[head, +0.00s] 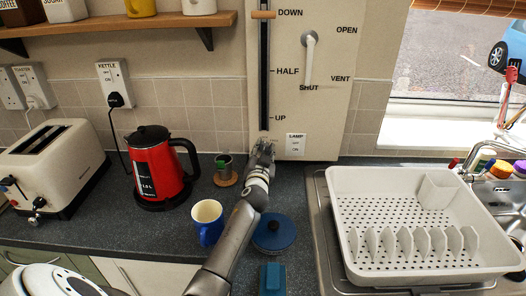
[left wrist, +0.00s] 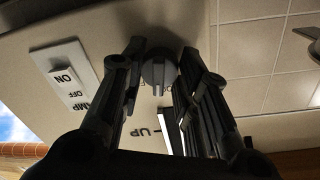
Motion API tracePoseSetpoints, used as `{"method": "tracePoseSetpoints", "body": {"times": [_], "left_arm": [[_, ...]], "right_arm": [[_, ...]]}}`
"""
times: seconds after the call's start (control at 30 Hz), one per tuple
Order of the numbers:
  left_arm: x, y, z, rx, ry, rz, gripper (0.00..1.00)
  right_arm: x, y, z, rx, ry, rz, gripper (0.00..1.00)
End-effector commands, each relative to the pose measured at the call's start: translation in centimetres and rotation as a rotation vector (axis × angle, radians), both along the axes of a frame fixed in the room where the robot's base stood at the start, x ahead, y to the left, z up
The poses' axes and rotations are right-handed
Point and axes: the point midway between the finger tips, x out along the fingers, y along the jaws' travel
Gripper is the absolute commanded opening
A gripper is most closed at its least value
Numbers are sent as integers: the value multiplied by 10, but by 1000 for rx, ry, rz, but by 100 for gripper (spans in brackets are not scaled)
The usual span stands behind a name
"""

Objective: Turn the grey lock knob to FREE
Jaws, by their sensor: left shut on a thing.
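The grey lock knob (left wrist: 158,70) shows in the left wrist view as a round disc on the cream panel, with a raised bar. It sits between the fingertips of my left gripper (left wrist: 157,72), which is shut on it. In the head view my left gripper (head: 263,147) is at the panel's lower left, just below the slider track, and hides the knob. The lettering by the knob is mostly covered by the fingers, so I cannot tell which label it points to. My right gripper is in neither view.
The cream panel (head: 345,100) also carries a slider (head: 263,14) at DOWN, a white lever (head: 309,60) and a LAMP switch (head: 296,143) close right of the gripper. Below stand a red kettle (head: 158,170), a blue mug (head: 207,222) and a blue lidded pot (head: 273,234).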

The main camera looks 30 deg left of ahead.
Motion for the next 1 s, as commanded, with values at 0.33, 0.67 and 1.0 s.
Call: {"method": "tracePoseSetpoints", "body": {"times": [0.33,0.67,1.0], "left_arm": [[0,0,1,275,171,0,6],[0,-1,1,523,322,-2,6],[0,-1,0,681,419,-2,6]], "right_arm": [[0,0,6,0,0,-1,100],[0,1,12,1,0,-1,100],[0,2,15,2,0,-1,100]]}}
